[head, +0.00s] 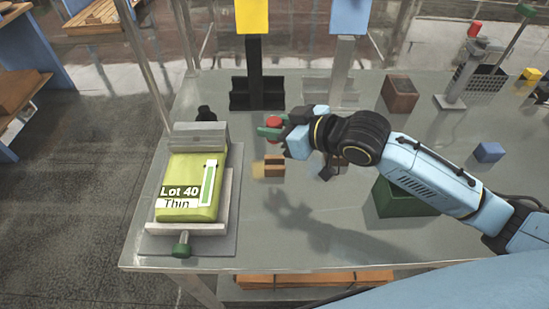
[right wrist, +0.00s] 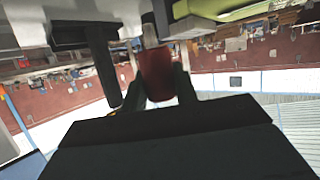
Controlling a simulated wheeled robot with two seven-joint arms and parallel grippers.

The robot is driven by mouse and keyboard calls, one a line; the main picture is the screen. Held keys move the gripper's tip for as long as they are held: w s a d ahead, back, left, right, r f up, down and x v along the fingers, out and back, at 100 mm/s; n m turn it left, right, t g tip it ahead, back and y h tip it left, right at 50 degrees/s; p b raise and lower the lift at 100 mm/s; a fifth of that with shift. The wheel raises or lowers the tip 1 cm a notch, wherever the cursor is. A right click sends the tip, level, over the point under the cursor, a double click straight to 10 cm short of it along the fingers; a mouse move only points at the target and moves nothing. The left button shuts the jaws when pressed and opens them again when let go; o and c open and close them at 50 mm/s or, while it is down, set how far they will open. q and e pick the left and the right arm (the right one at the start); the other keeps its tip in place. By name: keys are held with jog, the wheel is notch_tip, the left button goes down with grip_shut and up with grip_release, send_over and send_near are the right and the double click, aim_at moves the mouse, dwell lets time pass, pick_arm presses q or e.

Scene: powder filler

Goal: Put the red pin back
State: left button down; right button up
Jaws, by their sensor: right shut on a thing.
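The red pin (head: 275,122) is held between the green-tipped fingers of my right gripper (head: 270,130), above the table left of centre. In the right wrist view the pin's red body (right wrist: 157,74) sits between the two dark fingers of my right gripper (right wrist: 160,88), with a grey shaft end showing beyond it. The gripper is shut on the pin. I cannot tell exactly how high it is above the table. My left gripper is not in view.
A lime bag (head: 190,180) marked "Lot 40 Thin" lies on a grey stand at left, with a green knob (head: 181,247) in front. A small brown block (head: 274,166) is just below the gripper. Black holder (head: 240,100), green box (head: 400,200) and blue cube (head: 489,152) stand around. The front middle is clear.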

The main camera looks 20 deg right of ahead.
notch_tip(320, 180, down, 8)
jog(key=shift+r+b, duration=0.25)
jog(key=shift+b, duration=0.25)
jog(key=shift+f, duration=0.1)
jog(key=o, duration=1)
jog(key=p+v, duration=0.1)
jog(key=v, duration=1.1)
